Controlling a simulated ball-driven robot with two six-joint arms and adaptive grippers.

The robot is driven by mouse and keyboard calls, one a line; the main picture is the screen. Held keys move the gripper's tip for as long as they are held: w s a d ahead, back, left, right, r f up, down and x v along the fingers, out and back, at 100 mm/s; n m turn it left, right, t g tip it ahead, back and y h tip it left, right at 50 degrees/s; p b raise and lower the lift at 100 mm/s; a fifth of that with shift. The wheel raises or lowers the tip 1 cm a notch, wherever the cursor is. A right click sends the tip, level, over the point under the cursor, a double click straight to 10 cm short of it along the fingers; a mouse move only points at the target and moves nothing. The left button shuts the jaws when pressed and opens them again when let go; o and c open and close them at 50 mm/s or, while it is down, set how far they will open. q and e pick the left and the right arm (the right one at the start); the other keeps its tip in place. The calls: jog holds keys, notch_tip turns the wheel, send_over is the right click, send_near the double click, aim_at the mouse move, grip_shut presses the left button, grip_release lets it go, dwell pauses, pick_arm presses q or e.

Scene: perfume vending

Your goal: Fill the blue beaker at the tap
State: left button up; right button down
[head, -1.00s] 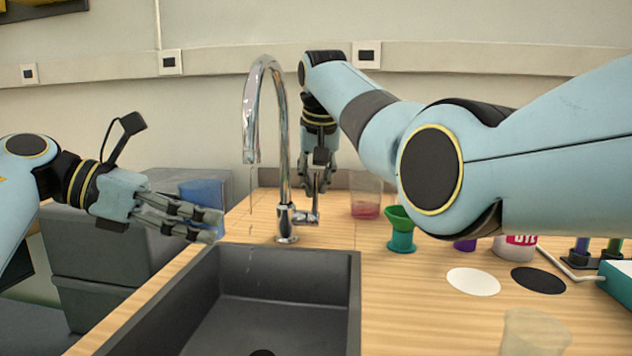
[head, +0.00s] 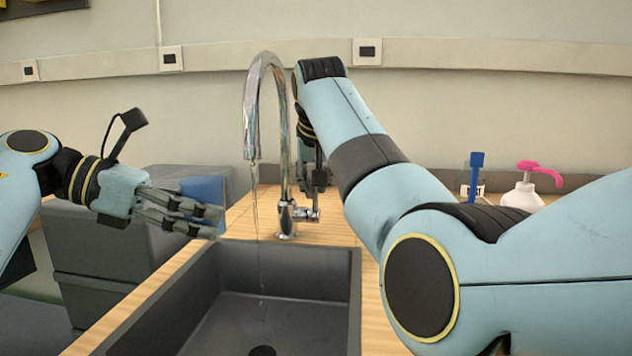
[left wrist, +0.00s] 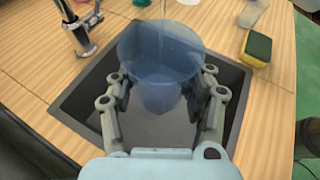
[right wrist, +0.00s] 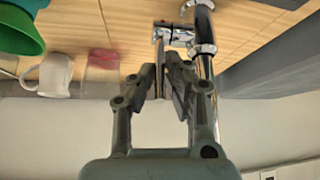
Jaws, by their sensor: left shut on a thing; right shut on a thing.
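The chrome tap (head: 250,110) arches over the dark sink (head: 310,250), and a thin stream of water falls from its spout into the sink. My left gripper (head: 215,222) is shut on the blue beaker (head: 204,188), left of the stream and near the sink's left edge. In the left wrist view the beaker (left wrist: 165,62) is between the fingers; how much water it holds I cannot tell. My right gripper (right wrist: 163,85) is shut on the tap handle (right wrist: 158,58) beside the tap column. In the head view my right arm partly hides that gripper.
Grey bins (head: 105,260) stand left of the counter. A pink pump bottle (head: 523,195) stands at the back right. A yellow sponge (left wrist: 257,49) lies beside the sink. A green funnel (right wrist: 18,30) and a clear cup with pink liquid (right wrist: 101,72) also show. My right arm covers much of the right counter.

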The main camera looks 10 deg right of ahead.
jog(key=c, duration=1.4)
grip_release()
notch_tip(320, 180, up, 10)
